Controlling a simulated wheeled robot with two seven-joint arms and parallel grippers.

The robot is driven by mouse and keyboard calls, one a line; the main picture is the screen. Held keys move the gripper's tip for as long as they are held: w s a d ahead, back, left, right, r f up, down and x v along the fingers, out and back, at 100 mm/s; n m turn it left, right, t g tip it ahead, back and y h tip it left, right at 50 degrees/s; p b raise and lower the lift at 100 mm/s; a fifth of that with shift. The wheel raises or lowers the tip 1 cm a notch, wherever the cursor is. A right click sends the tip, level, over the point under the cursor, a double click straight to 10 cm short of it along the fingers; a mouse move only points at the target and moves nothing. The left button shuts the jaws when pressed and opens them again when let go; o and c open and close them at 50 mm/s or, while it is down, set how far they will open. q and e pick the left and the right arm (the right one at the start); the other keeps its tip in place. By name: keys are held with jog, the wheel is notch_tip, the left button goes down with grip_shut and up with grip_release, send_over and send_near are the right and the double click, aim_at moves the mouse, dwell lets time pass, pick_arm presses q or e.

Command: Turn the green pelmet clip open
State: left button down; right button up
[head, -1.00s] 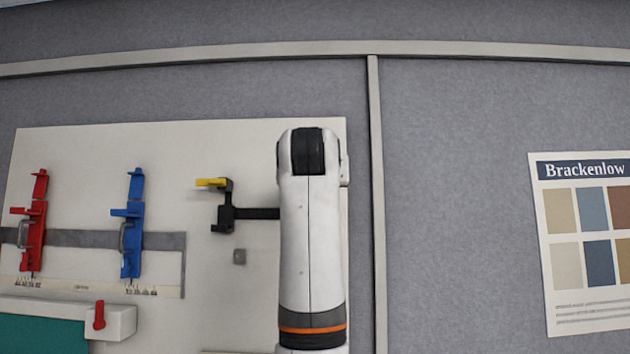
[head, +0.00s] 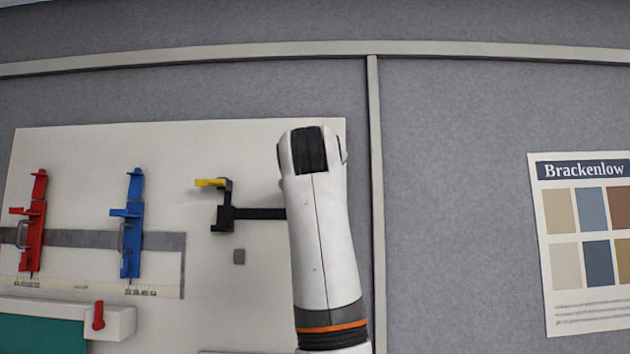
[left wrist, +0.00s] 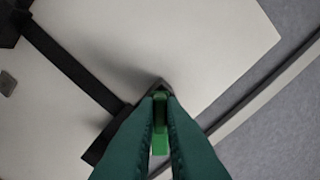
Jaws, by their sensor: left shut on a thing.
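The green pelmet clip (left wrist: 160,141) shows in the left wrist view as a bright green piece between my fingers, beside the end of a black bar (left wrist: 72,68). My left gripper (left wrist: 160,98) has dark green fingers, and they are shut on this green piece. The fingers hide much of the clip, so I cannot tell how far it is turned. In the head view my left arm covers the clip and the gripper. My right gripper is in neither view.
A black bracket with a yellow tab (head: 211,183) is at the bar's left end. A red clip (head: 36,220) and a blue clip (head: 132,225) are on a grey strip at left. A colour chart (head: 590,245) hangs at right.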

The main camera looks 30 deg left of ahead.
pick_arm(q)
jog(key=n, duration=0.8)
jog(key=shift+r+n, duration=0.1)
jog(key=shift+n, duration=0.6)
jog(key=c, duration=1.5)
grip_release()
jog(key=b+v, duration=0.5)
jog(key=v, duration=0.7)
jog(key=shift+b, duration=0.35)
